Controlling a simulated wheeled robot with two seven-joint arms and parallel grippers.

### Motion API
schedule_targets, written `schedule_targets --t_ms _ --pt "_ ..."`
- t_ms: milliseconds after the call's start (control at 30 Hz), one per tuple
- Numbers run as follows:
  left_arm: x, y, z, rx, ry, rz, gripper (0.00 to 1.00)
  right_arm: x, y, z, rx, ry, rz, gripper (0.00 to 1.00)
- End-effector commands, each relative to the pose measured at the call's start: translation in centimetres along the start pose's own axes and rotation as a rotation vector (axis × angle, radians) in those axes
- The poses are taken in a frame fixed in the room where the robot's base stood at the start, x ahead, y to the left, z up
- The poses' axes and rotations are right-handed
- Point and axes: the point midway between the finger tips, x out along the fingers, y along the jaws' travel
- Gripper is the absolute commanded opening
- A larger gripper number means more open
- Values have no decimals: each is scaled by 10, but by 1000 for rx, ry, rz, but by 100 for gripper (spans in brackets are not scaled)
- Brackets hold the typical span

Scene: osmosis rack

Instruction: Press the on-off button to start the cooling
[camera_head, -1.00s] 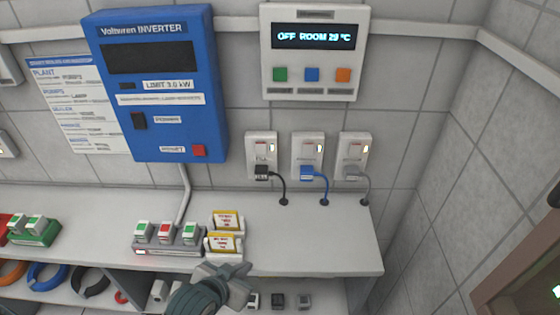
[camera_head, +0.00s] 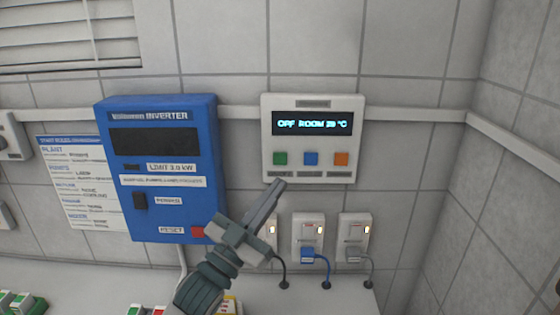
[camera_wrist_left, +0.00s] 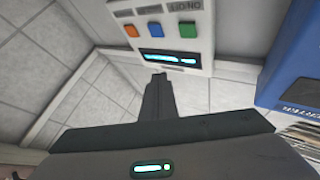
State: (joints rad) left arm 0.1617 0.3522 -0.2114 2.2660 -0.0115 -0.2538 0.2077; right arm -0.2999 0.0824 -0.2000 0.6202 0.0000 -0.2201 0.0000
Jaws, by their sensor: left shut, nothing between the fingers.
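The white cooling control panel (camera_head: 313,172) is on the wall, with a lit display (camera_head: 312,124) reading OFF and a room temperature of about 29 °C. Below it are a green button (camera_head: 280,159), a blue button (camera_head: 311,159) and an orange button (camera_head: 341,159). In the left wrist view the panel appears turned over, and the label by the green button (camera_wrist_left: 188,31) seems to read ON/OFF. My left gripper (camera_head: 277,184) is shut and empty, its tip just below the green button in the head view. It also shows in the left wrist view (camera_wrist_left: 159,78). My right gripper is out of view.
A blue inverter (camera_head: 165,225) with a red reset button (camera_head: 198,232) is left of the panel. Sockets with plugs and cables (camera_head: 308,230) are below it, partly hidden by my left gripper. A white counter (camera_head: 345,293) runs underneath. The wall right of the panel is clear.

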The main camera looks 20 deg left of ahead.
Motion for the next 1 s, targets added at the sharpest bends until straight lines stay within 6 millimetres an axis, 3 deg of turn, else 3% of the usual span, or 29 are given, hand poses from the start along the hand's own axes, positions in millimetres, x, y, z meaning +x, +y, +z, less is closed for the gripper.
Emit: schedule_targets --t_ms 567,1000 --pt "4 -3 3 1 3 1 0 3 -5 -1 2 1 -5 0" --pt "34 -25 26 2 3 0 0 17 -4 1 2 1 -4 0"
